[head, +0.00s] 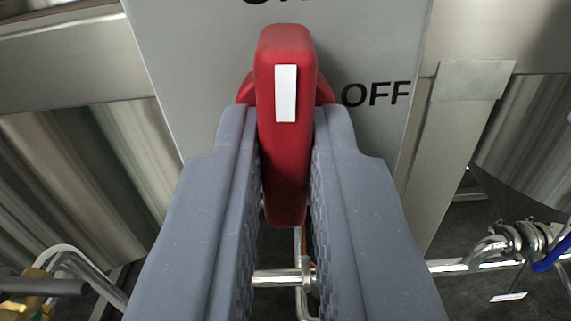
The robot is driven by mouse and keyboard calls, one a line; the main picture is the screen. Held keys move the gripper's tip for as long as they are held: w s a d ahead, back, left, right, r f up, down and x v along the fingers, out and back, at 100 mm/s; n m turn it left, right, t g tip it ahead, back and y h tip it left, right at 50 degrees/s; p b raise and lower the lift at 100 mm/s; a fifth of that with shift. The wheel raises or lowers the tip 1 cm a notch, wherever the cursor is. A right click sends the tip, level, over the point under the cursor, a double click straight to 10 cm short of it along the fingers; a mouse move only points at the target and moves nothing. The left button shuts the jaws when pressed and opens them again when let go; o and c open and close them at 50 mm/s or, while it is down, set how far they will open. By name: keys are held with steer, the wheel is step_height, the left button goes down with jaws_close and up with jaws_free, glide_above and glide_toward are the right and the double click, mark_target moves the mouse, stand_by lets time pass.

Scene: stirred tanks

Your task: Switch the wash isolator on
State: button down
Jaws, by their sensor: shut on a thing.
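The wash isolator is a red rotary handle (284,150) with a white stripe, on a grey panel (195,60). The handle stands upright, and its stripe is at the upper end, toward the top of the panel. "OFF" is printed to the right of the handle. Lettering at the top edge above the handle is cut off. My gripper (284,135) has one grey finger on each side of the handle and is shut on it. The fingers hide part of the handle's round base.
Metal frame bars (470,80) run behind the panel on both sides. Shiny steel tank walls (75,155) stand at left and right. Yellow fittings (35,285) and hoses are at lower left.

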steer(key=shift+r+n, duration=0.25)
steer(key=shift+n, duration=0.35)
steer(key=c, duration=1.5)
jaws_free()
steer(key=shift+o, duration=0.2)
steer(key=shift+f, duration=0.1)
steer(key=shift+s, duration=0.1)
